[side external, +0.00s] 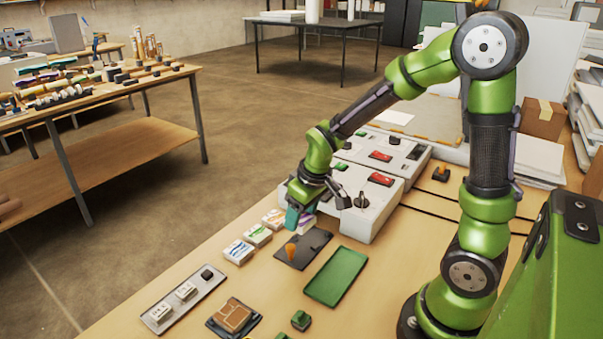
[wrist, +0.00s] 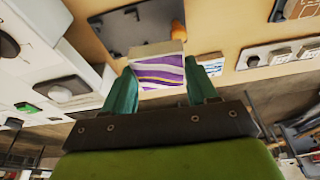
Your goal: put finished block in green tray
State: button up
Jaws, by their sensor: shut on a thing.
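My gripper (side external: 299,217) has teal fingers, shut on a white block with a purple wavy pattern (side external: 307,224). In the wrist view the patterned block (wrist: 158,72) sits between the two fingers (wrist: 160,86). In the side view the fingers partly hide it, and I cannot tell whether it touches anything below. The green tray (side external: 336,276) lies flat and empty on the table, nearer the camera and right of my gripper. It is not seen in the wrist view.
A dark plate (side external: 314,240) with an orange knob (side external: 290,252) lies between gripper and tray. White patterned blocks (side external: 238,252) stand in a row to the left. A grey strip (side external: 180,300) with white pieces lies front left.

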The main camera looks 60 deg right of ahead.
jog(key=m, duration=0.1)
jog(key=s+a+m+h, duration=0.1)
jog(key=m, duration=0.1)
jog(key=s+m, duration=0.1)
jog(key=shift+a+f+m, duration=0.35)
jog(key=shift+f+m, duration=0.05)
jog(key=s+m+h, duration=0.1)
jog(key=m, duration=0.2)
jog(key=m+g+y, duration=0.2)
jog(key=m+g, duration=0.4)
jog(key=m, duration=2.1)
send_over(340, 276)
jog(key=w, duration=0.1)
jog(key=shift+m, duration=0.3)
jog(key=shift+w+f+x, duration=0.1)
jog(key=shift+w+x, duration=0.2)
jog(key=shift+x, duration=1)
jog(key=shift+w+f+x, duration=0.1)
jog(key=shift+w+x, duration=0.25)
jog(key=shift+x, duration=0.95)
jog(key=shift+w+f+x, duration=0.1)
jog(key=shift+w+x, duration=0.2)
jog(key=shift+x, duration=1)
jog(key=shift+a, duration=0.1)
jog(key=o, duration=1.1)
jog(key=shift+c, duration=0.2)
jog(key=shift+r, duration=0.1)
